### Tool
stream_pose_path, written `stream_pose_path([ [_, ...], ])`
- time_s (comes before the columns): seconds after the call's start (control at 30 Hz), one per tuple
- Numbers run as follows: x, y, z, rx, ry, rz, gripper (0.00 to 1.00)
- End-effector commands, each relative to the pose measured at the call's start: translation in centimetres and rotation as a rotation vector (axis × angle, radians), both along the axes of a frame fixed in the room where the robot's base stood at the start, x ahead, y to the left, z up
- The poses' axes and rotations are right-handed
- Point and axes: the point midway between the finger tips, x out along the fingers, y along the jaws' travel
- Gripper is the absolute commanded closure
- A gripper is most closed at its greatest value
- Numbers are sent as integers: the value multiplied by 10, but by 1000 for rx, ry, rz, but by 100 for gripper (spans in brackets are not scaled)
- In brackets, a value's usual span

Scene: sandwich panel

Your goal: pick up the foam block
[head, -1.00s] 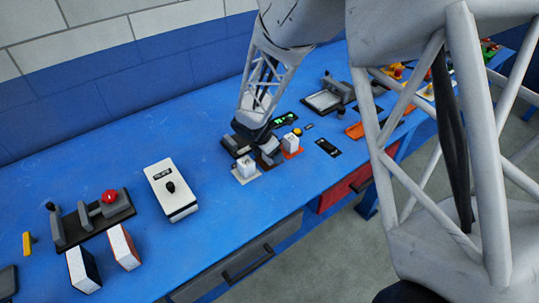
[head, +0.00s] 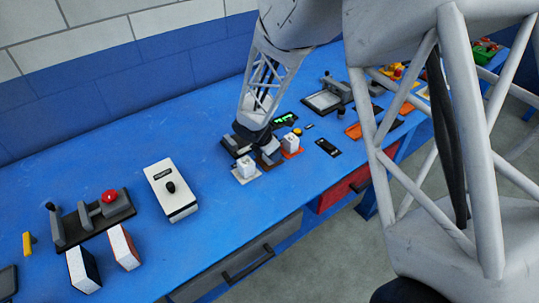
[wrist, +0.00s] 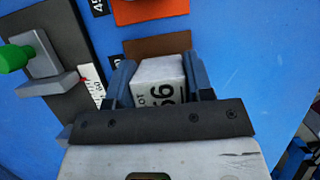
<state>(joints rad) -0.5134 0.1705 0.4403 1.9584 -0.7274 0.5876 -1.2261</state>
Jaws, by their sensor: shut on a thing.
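In the wrist view a pale grey-white block with black lettering, the foam block (wrist: 157,78), sits between the two blue-grey fingers of my gripper (wrist: 160,82). The fingers are shut on its sides. A brown pad (wrist: 157,46) shows just beyond the block. In the head view my gripper (head: 266,148) is low over the bench among small pads. The held block cannot be made out clearly there. I cannot tell whether it touches the surface below.
In the head view two white blocks, one on a pale pad (head: 246,168) and one on an orange pad (head: 291,142), stand close to my gripper. A white box with a black knob (head: 171,190) and a lever fixture (head: 90,218) stand left. Open blue bench lies between.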

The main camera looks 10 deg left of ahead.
Motion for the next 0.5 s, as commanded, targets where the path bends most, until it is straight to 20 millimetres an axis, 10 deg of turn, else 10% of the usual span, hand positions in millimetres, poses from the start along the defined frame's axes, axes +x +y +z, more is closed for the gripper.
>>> stream_pose_path([
  [0.5,0,0,7,1,-1,0,76],
])
